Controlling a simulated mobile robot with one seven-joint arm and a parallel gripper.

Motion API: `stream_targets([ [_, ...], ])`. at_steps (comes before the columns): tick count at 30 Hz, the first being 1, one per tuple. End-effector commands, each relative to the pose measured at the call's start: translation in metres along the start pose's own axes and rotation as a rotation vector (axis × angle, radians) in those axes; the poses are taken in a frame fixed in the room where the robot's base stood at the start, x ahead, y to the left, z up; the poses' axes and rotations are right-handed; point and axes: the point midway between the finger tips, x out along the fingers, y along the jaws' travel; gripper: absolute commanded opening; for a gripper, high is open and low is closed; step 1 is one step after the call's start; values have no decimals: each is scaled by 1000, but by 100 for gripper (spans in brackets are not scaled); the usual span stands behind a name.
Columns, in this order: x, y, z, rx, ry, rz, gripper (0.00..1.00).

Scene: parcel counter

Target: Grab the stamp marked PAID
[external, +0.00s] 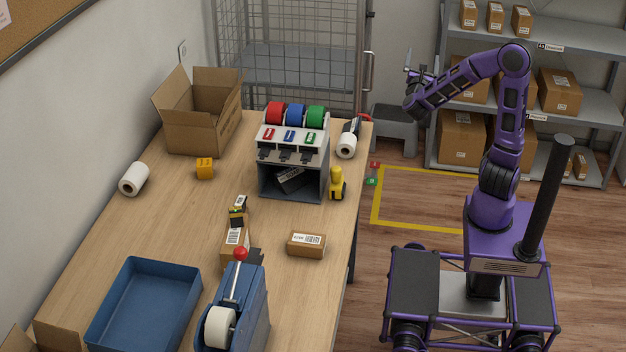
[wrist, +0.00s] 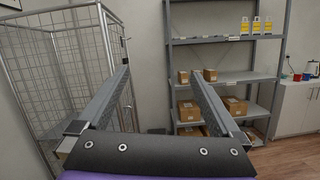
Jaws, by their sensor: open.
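No lettering reading PAID is legible in either view, so I cannot tell which item is the stamp. On the wooden counter (external: 165,225), a grey organizer (external: 292,180) holds red, blue and green rolls above matching coloured labels. A dark item with a white label (external: 289,179) lies tilted in its lower compartment. A yellow item with a black base (external: 337,184) stands just right of the organizer. My gripper (external: 408,72) is raised right of the counter, apart from everything. In the wrist view my gripper (wrist: 160,76) is open and empty, facing the cage and shelves.
A wire cage (external: 290,60) stands behind. Shelves (external: 530,110) with boxes stand at right.

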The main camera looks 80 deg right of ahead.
Motion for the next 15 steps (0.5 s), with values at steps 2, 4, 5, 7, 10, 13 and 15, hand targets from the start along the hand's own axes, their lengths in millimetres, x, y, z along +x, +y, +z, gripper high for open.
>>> stream_targets([
  [2,-10,24,14,-47,-27,72,100],
  [4,-16,41,20,-100,-37,124,100],
  [5,-20,49,22,-124,-40,146,100],
  [7,-27,65,27,-186,-48,196,100],
  [10,-39,91,34,-286,-66,274,100],
  [13,-57,122,42,-413,-101,369,100],
  [15,-76,149,49,-528,-145,454,100],
])
